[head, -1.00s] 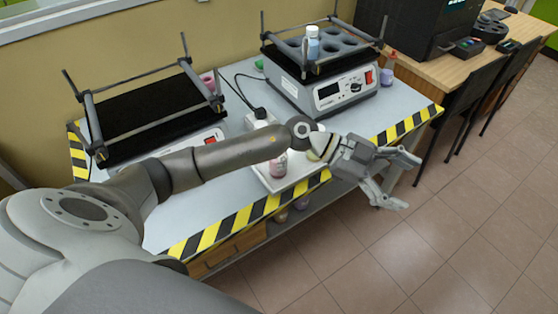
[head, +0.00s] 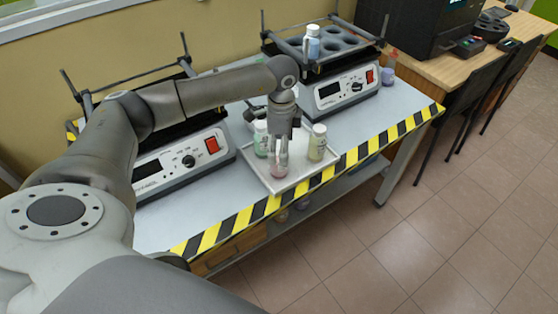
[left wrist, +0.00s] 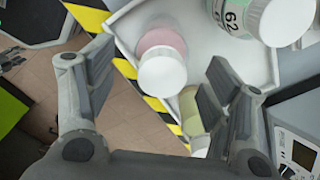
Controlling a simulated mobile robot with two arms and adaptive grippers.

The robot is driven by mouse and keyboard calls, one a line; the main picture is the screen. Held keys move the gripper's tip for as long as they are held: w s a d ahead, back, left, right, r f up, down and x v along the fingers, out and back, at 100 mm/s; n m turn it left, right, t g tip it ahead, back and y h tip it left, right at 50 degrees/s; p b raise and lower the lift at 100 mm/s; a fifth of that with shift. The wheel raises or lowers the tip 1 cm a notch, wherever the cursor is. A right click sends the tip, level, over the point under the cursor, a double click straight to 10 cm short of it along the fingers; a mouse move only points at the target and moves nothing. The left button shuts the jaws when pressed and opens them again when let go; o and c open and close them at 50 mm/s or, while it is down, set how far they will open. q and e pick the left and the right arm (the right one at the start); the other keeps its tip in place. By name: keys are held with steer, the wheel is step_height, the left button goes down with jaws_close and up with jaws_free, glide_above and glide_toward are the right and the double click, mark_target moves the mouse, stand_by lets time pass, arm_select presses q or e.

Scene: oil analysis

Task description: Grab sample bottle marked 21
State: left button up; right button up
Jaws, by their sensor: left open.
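A white tray (head: 271,182) on the bench holds several white-capped bottles. My left gripper (head: 281,158) is open and points down over the tray. In the left wrist view a pink bottle (left wrist: 160,40) with a white cap lies between the spread fingers, seen from above; no number on it is readable. A bottle with green contents (head: 261,140) stands to the left, and in the left wrist view a label reading 62 (left wrist: 233,14) shows on a bottle at the top. A yellowish bottle (head: 317,145) stands to the right. I cannot read a 21 anywhere. My right gripper is out of view.
Two shaker machines with rod frames stand on the bench, one at the left (head: 177,163) and one at the back (head: 343,92). A blue bottle (head: 312,45) stands in the back one's rack. Yellow-black tape (head: 352,156) marks the bench edge.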

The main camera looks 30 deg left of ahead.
arm_select(q)
steer(key=f, duration=0.4)
steer(key=f+p, duration=0.1)
steer(key=f, duration=0.1)
steer(key=shift+s+a+f, duration=0.1)
steer(key=shift+a+f, duration=0.15)
steer(key=shift+f, duration=0.05)
steer(key=shift+r, duration=0.1)
steer(key=c, duration=1.2)
